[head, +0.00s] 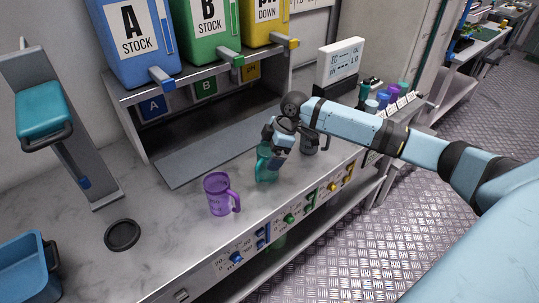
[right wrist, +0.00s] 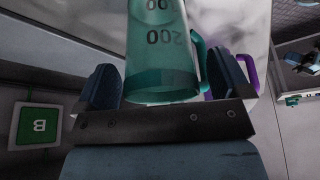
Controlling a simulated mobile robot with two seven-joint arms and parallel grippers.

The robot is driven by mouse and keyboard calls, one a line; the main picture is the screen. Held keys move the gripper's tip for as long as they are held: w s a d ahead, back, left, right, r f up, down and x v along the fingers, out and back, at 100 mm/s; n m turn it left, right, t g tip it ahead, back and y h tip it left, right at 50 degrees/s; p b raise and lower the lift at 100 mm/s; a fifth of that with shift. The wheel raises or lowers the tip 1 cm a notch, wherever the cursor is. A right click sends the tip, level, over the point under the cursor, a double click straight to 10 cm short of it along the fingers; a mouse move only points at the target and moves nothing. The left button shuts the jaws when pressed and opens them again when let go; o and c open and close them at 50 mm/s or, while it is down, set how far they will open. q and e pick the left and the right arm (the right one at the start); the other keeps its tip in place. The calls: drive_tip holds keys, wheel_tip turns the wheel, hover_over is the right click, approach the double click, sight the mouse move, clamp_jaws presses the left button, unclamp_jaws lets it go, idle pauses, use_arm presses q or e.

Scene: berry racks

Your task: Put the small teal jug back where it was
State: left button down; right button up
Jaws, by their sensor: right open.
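The small teal jug (head: 265,168) stands upright on the marble counter, in front of the dark ledge below the stock tanks. My right gripper (head: 275,148) is at the jug and partly covers it from above and behind. In the right wrist view the see-through teal jug (right wrist: 160,65), marked 200, sits between the two open fingers of my right gripper (right wrist: 163,88). Its teal handle is by the right finger. Whether the fingers touch the jug cannot be told. My left gripper is not in view.
A purple jug (head: 217,196) stands close to the left, handle toward the front edge. A grey jug (head: 309,143) is behind my gripper. A black disc (head: 122,235) and a blue bin (head: 25,268) lie left. Small coloured containers (head: 384,100) stand at the right end.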

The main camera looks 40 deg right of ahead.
drive_tip(key=v, duration=1.1)
drive_tip(key=shift+f, duration=0.15)
